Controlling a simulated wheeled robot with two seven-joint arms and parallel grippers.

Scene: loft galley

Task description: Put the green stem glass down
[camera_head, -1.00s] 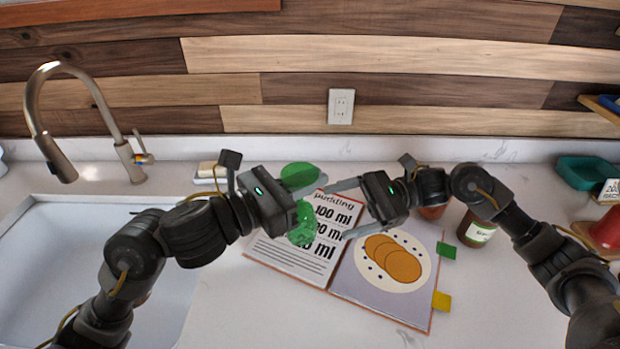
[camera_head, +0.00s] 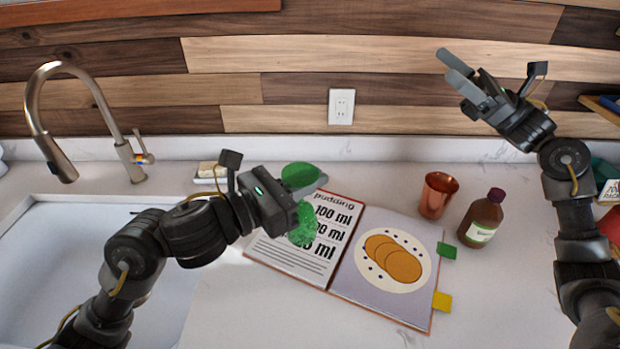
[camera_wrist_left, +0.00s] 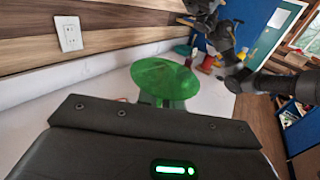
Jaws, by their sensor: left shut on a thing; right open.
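The green stem glass (camera_head: 300,176) is see-through and held by my left gripper (camera_head: 306,196) over the left page of the open recipe book. Its lower part shows below the fingers, in front of the printed text. In the left wrist view the glass (camera_wrist_left: 165,80) shows its wide round green end just beyond the gripper. The stem is mostly hidden by the fingers. I cannot tell the gap between the glass and the book. My right gripper (camera_head: 458,73) is open and empty, raised at the upper right in front of the wood wall.
The open book (camera_head: 350,260) lies on the white counter (camera_head: 250,310). A copper cup (camera_head: 438,196) and a brown bottle (camera_head: 482,220) stand right of it. The sink (camera_head: 80,270) and faucet (camera_head: 75,115) are at the left. A soap dish (camera_head: 210,178) sits behind my left gripper.

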